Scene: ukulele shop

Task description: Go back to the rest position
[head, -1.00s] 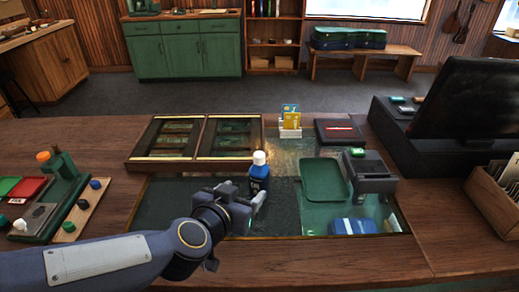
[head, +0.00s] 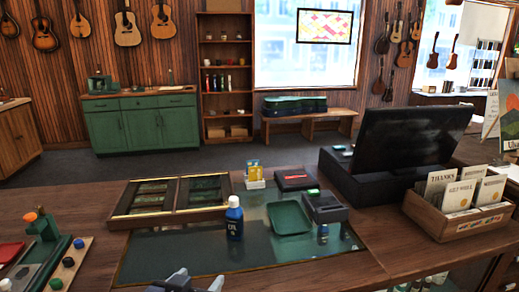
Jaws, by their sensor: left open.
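My left gripper (head: 195,283) shows only in part at the bottom edge of the head view. It is open, with nothing seen between its fingers. It is nearer to me than the blue bottle with the white cap (head: 234,220) and apart from it. The bottle stands upright on the dark glass panel (head: 165,258) of the counter. My right gripper is not in view.
On the counter are a two-part display case (head: 168,211), a green tray (head: 288,218), a card terminal (head: 325,207), a dark monitor (head: 411,140) and a wooden card box (head: 458,215). A tool stand (head: 44,240) is at left. The front glass around the bottle is mostly clear.

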